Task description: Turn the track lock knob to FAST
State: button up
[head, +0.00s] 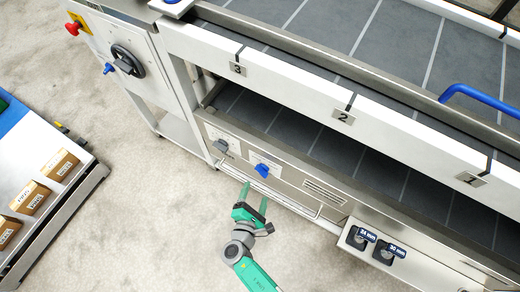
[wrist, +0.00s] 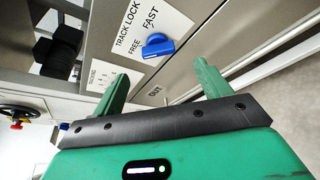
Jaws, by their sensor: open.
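The blue track lock knob (head: 262,170) sits on a white plate on the machine's lower front panel. In the wrist view, the knob (wrist: 157,45) lies beside a label (wrist: 146,27) reading TRACK LOCK, FREE and FAST. Its grip looks nearly crosswise in that picture; I cannot tell for sure which mark it points to. My gripper (head: 254,192) is open and empty, just in front of and below the knob. In the wrist view, the green fingertips (wrist: 162,70) stand apart on either side of the knob's line, not touching it.
A grey knob (head: 220,146) is left of the blue one. A thin rail (head: 275,195) runs along the panel below them. Thickness knobs (head: 370,246) are at the lower right. A cart with boxes (head: 60,165) stands left; the floor between is clear.

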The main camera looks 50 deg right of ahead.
aim_at(261, 175)
jog(key=b+x, duration=0.3)
jog(key=x, duration=0.3)
jog(key=shift+w+d+f, duration=0.1)
jog(key=shift+w+d, duration=0.15)
jog(key=shift+w, duration=0.05)
jog(key=shift+w+d, duration=0.25)
jog(key=shift+d, duration=0.3)
jog(key=shift+c, duration=0.3)
jog(key=shift+b, duration=0.3)
jog(key=c, duration=0.9)
